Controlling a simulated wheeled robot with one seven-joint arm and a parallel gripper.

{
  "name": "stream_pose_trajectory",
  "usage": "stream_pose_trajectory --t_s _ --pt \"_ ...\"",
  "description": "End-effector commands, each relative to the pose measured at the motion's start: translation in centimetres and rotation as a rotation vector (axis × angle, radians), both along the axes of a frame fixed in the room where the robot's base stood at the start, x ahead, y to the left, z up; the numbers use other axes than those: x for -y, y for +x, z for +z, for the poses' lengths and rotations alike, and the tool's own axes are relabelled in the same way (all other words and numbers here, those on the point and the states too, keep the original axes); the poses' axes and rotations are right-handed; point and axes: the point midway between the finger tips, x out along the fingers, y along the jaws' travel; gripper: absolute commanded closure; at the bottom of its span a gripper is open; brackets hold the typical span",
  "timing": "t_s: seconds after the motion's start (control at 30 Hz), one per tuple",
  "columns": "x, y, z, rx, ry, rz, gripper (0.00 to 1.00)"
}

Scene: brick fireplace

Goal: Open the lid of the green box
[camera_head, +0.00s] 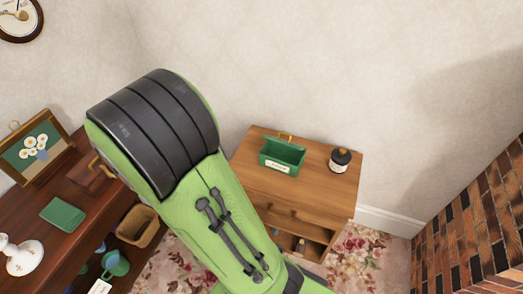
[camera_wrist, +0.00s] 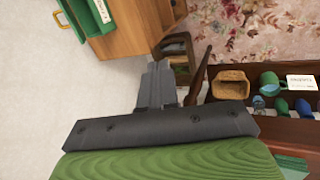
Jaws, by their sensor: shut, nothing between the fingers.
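The green box (camera_head: 281,166) sits on top of a small wooden cabinet (camera_head: 330,190), with a pale label on its front. Its dark inside shows from above. The lid appears raised at the back, with a brass handle (camera_head: 285,136) behind the box. In the wrist view, part of the green box (camera_wrist: 82,16) shows at the top left, with the brass handle (camera_wrist: 60,18) at its edge. My gripper (camera_wrist: 160,70) is shut and empty, apart from the box and below it in that picture. In the head view my arm hides the gripper.
A dark jar (camera_head: 340,159) stands right of the box on the cabinet. A dark wooden desk (camera_head: 40,212) at left holds a framed flower picture (camera_head: 33,146), a green book (camera_head: 62,215) and a white vase (camera_head: 22,256). A basket (camera_head: 140,224) sits lower. A brick fireplace (camera_head: 475,220) stands right.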

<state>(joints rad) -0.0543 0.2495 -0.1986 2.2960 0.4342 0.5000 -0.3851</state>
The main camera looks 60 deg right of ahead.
Motion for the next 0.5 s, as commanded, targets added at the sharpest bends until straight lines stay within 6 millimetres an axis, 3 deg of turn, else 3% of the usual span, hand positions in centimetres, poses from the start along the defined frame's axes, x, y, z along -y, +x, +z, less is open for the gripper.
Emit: stream_pose_trajectory --t_s 0.03,0.2,0.5 --pt "1.6 0.1 -2.6 -0.076 -0.059 0.012 1.0" --pt "7.8 -0.4 -8.9 -0.344 -0.302 0.119 1.0" --pt "16.7 -2.0 -16.7 -0.91 -0.726 0.493 1.0"
